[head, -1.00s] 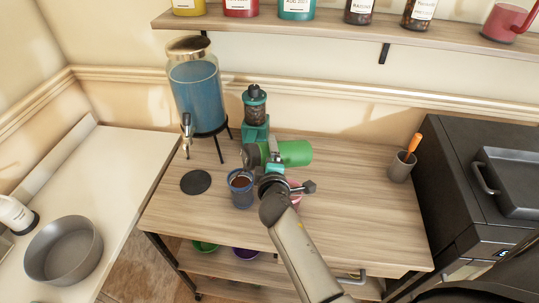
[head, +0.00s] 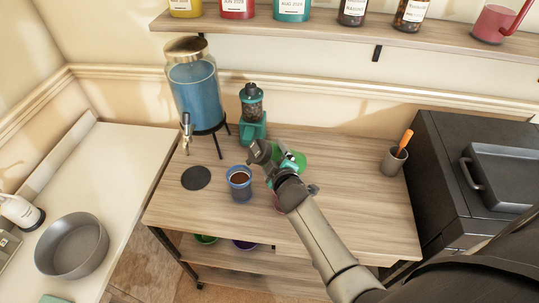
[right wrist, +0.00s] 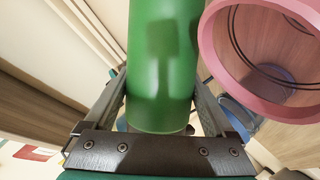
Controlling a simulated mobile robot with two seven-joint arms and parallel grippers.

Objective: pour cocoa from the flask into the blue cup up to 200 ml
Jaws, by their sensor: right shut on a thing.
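The green flask (head: 299,159) is held by my right gripper (head: 284,168) above the table, tilted, with its grey mouth end (head: 259,151) towards the upper left. The right wrist view shows the flask's green body (right wrist: 163,65) between the two fingers. The blue cup (head: 240,190) stands upright on the table just left of and below the mouth end, with brown contents inside. I cannot read its level, and no stream shows between flask and cup. My left gripper is out of view.
A pink cup (right wrist: 213,75) is close to the flask in the wrist view; my arm mostly hides it in the head view. A teal grinder (head: 252,115) and blue drink dispenser (head: 194,92) stand behind. A dark round mat (head: 196,178) lies left.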

